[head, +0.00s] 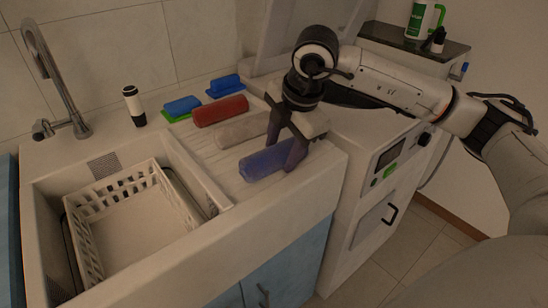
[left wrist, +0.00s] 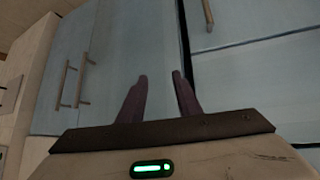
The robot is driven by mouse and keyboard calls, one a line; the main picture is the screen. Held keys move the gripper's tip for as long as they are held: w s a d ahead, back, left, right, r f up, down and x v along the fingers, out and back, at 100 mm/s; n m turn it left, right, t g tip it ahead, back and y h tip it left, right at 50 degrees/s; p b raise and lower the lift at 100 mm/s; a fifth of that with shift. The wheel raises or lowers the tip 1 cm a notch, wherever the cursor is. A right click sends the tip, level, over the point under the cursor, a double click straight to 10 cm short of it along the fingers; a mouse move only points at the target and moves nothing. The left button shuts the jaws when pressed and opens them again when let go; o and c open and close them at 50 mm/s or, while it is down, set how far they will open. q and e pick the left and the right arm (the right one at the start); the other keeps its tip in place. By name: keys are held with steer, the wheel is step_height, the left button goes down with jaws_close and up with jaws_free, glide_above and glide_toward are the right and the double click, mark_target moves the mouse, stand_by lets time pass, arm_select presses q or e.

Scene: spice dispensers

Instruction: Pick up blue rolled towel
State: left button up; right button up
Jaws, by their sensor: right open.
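A blue-violet rolled towel (head: 262,164) lies on the ribbed drainboard near the counter's front right edge. My right gripper (head: 284,152) reaches down over the towel's right end, with its dark fingers apart. One finger is by the far side and one by the right end; whether they touch the towel I cannot tell. My left gripper (left wrist: 160,77) shows only in the left wrist view, with its fingers apart and nothing between them. It faces light blue cabinet doors (left wrist: 120,50).
A grey-beige roll (head: 240,130) and a red roll (head: 220,110) lie behind the blue one. Blue-and-green sponges (head: 182,106) lie farther back. The sink (head: 110,143) holds a white basket (head: 80,222) at left. A white appliance (head: 350,190) stands at right.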

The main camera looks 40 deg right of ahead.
steer(key=c, duration=0.8)
steer(key=shift+r, duration=0.15)
